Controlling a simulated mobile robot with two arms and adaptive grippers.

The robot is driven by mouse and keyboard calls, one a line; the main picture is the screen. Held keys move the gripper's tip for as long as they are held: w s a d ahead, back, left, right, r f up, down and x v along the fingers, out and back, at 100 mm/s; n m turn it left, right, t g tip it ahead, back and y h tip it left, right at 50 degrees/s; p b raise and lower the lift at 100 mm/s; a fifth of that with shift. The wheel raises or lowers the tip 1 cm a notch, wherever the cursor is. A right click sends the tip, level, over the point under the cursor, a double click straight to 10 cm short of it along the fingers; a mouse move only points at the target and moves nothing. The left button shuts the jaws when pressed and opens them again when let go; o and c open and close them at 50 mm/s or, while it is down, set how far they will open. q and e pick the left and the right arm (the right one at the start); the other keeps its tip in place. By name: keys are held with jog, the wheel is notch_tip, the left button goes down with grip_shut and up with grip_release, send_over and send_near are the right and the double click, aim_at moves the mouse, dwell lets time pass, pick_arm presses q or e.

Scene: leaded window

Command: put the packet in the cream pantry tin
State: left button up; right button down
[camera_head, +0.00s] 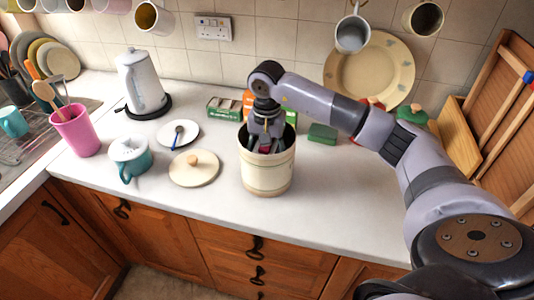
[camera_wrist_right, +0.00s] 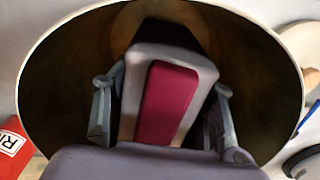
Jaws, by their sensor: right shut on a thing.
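The cream pantry tin (camera_head: 267,176) stands open on the white worktop. My right gripper (camera_head: 266,138) points down into its mouth, with the fingertips at about rim level or just inside. In the right wrist view the gripper (camera_wrist_right: 163,115) is shut on the packet (camera_wrist_right: 168,100), which is pale grey with a dark pink panel. The packet lies within the outline of the dark tin opening (camera_wrist_right: 55,85); how deep it sits is unclear. In the head view the gripper mostly hides it. A cream lid (camera_head: 194,170) with a wooden knob lies left of the tin. My left gripper is not in view.
Small boxes (camera_head: 223,108) stand behind the tin, and a green block (camera_head: 322,133) is to its right. A saucer (camera_head: 178,134) with a spoon, a teal-and-white pot (camera_head: 129,158), a kettle (camera_head: 142,85) and a pink cup (camera_head: 75,131) are left. The front right worktop is clear.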

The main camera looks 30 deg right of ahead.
jog(key=c, duration=0.7)
grip_release()
jog(key=shift+r+p, duration=0.2)
jog(key=shift+p, duration=0.1)
jog(key=shift+r+b, duration=0.35)
notch_tip(320, 180, up, 10)
jog(key=shift+f+b, duration=0.1)
jog(key=shift+b, duration=0.8)
jog(key=shift+r, duration=0.65)
